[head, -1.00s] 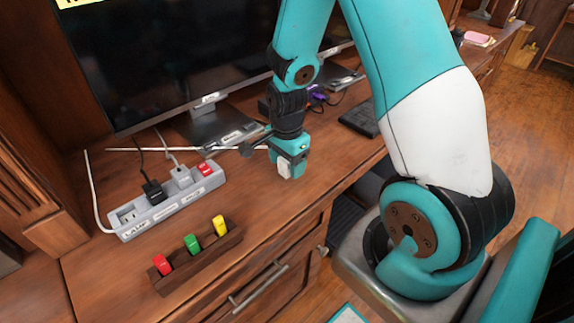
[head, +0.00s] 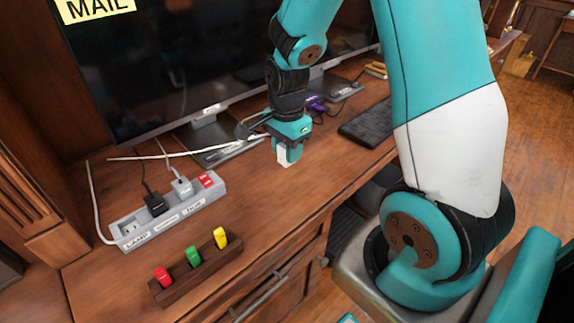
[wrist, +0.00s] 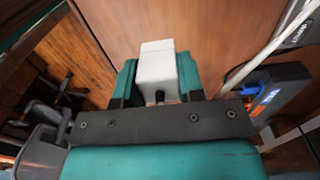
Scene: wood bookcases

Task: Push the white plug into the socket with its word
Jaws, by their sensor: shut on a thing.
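My gripper (head: 287,150) is shut on the white plug (head: 285,157) and holds it above the desk, right of the power strip. In the wrist view the plug (wrist: 158,65) is a pale block between the teal fingers, apart from any socket. The grey power strip (head: 203,199) lies on the desk at the left. Its left socket (head: 130,229) looks empty, and the label beside it reads LAMP. The other labels are too small to read surely. A black plug (head: 155,204) and a light grey plug (head: 182,186) sit in the strip.
A red switch (head: 206,180) is at the strip's right end. A wooden block (head: 213,262) with red, green and yellow pegs stands in front. A monitor (head: 165,80) with a MAIL note stands behind. White cables cross the desk. A keyboard (head: 366,124) lies right.

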